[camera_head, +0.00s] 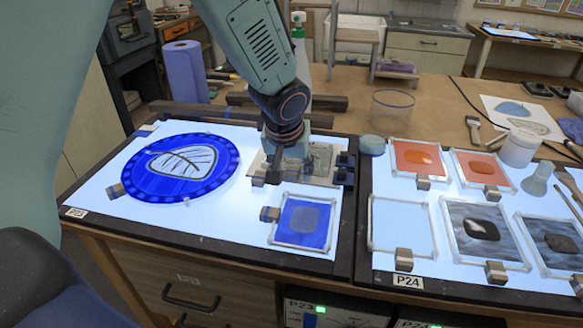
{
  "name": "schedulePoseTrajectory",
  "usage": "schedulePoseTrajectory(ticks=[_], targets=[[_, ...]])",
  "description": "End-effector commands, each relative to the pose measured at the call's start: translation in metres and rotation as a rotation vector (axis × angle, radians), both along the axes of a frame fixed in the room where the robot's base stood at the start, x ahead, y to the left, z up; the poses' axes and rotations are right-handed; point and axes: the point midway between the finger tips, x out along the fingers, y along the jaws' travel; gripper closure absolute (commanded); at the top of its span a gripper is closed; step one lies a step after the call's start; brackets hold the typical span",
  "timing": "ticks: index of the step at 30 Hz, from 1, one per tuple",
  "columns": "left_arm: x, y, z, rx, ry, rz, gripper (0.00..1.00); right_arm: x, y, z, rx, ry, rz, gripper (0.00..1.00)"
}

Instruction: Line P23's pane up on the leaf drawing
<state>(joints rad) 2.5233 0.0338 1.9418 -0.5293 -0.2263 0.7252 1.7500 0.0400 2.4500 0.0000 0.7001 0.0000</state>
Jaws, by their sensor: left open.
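On the left light table, tagged P23 (75,212), lies a round blue pane (222,181) with a darker scalloped rim and a small brown grip block (116,190) at its left edge. The leaf drawing (188,161), pale with dark outline and veins, shows within the disc, left of the gripper and slightly tilted. I cannot tell exactly how its outline meets the pane. My left gripper (283,168) is open, pointing down right of the disc, over a grey-beige plate (318,165) that it partly hides. My right gripper is not in view.
A small framed blue square pane (303,222) with a grip block lies in front of the gripper. The right light table, tagged P24 (408,281), holds several framed panes. A clear cup (391,110) and a blue paper roll (185,72) stand behind.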

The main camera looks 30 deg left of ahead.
Motion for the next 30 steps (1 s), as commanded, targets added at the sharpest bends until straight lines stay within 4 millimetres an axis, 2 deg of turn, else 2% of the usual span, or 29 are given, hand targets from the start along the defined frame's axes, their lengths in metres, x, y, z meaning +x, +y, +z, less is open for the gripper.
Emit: schedulePoseTrajectory(ticks=[8,22,30], targets=[[-0.002,-0.001,0.006,0.000,-0.001,0.001,0.50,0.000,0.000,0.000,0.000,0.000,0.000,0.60],[-0.032,-0.008,0.083,0.001,-0.005,0.001,0.50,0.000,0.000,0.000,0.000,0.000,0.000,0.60],[-0.044,-0.011,0.109,0.000,-0.001,0.000,0.50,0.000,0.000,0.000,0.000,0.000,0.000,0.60]])
